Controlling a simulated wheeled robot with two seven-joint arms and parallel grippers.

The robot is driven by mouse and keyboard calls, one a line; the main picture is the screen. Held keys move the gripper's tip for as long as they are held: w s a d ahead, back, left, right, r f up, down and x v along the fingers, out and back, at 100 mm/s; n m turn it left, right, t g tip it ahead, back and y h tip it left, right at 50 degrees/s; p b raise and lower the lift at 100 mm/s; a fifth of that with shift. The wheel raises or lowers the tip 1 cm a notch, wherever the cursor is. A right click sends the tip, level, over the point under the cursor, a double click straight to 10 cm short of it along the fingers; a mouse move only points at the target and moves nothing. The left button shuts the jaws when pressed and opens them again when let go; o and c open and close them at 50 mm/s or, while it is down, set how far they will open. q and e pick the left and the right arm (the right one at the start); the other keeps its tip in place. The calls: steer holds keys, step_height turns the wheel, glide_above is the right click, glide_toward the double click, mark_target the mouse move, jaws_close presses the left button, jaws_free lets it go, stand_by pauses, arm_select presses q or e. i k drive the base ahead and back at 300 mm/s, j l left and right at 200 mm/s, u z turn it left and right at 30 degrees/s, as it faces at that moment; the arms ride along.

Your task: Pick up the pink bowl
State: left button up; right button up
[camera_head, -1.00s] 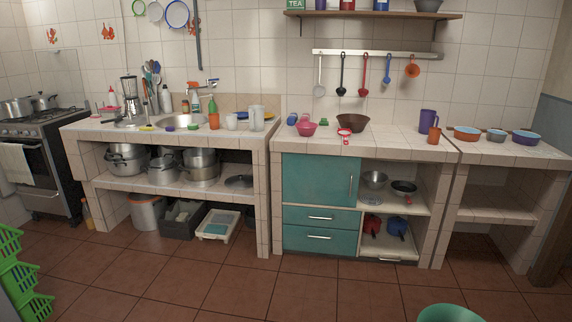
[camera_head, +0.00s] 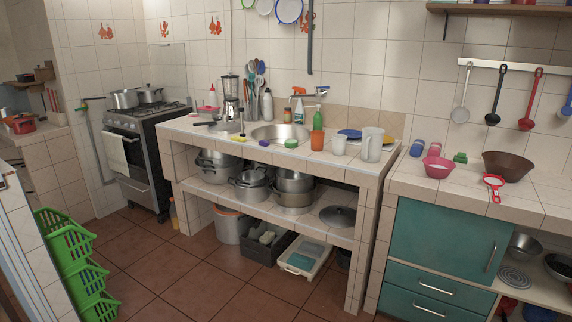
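A small pink bowl (camera_head: 438,168) stands on the tiled counter (camera_head: 408,182) at the right, above the teal cabinet. A pink piece rises at its back left; I cannot tell whether it is part of the bowl. A red-rimmed strainer (camera_head: 493,183) lies to its right, and a large brown bowl (camera_head: 508,165) is behind that. Neither of my grippers is in view.
Blue cups (camera_head: 416,148) and a green item (camera_head: 460,157) are close behind the pink bowl. A sink counter (camera_head: 345,168) with a clear pitcher (camera_head: 372,144) stands to the left. Green crates (camera_head: 75,250) are at the lower left. The brown floor (camera_head: 210,290) is open in front.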

mark_target(438, 169)
steer(key=i+u, duration=0.4)
steer(key=i, duration=1.4)
steer(key=z, duration=1.75)
steer(key=i+j+u, duration=0.25)
steer(key=i+j, duration=0.8)
